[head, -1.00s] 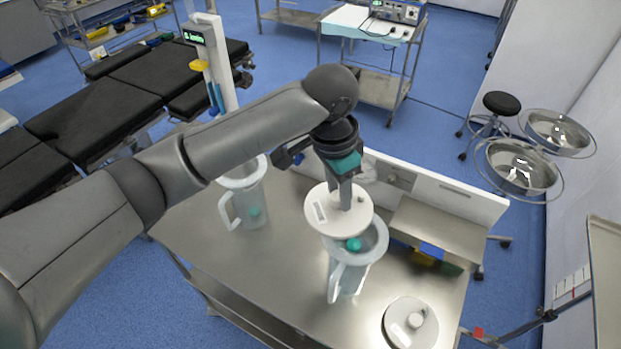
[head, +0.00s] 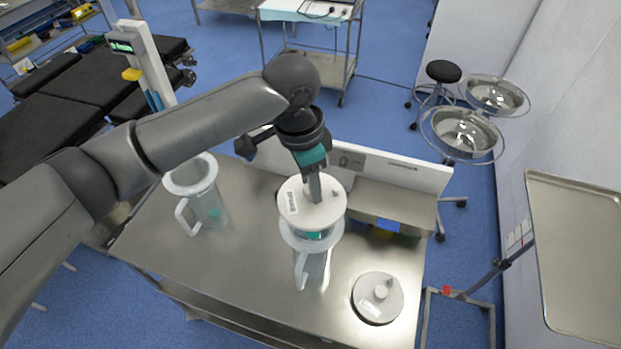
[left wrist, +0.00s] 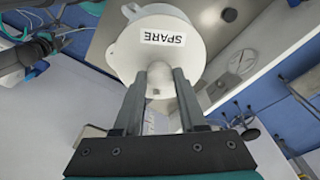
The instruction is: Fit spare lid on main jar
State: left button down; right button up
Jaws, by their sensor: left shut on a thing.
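My left gripper (head: 314,188) is shut on the knob of the round white spare lid (head: 328,211). In the left wrist view the gripper (left wrist: 160,84) has the knob between its fingers, and the lid (left wrist: 188,58) bears the label "SPARE". The lid is roughly level, just over the mouth of a clear jar with a handle (head: 316,268). The jar's front rim and something teal inside show below the lid, so a gap seems to remain; the far rim is hidden. No label naming this jar as main is readable. My right gripper is not in view.
A second clear jar (head: 207,205) stands open at the left of the steel table (head: 240,260). Another white lid (head: 378,298) lies at the table's front right. A raised back panel (head: 405,172) and small shelf stand behind the jar.

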aim_at(311, 207)
pick_arm(q)
jog(key=shift+f, duration=0.75)
jog(key=shift+f+b, duration=0.9)
jog(key=shift+f, duration=1)
jog(key=shift+p, duration=0.55)
jog(key=shift+p, duration=0.55)
jog(key=shift+f+b, duration=0.5)
jog(key=shift+f, duration=0.65)
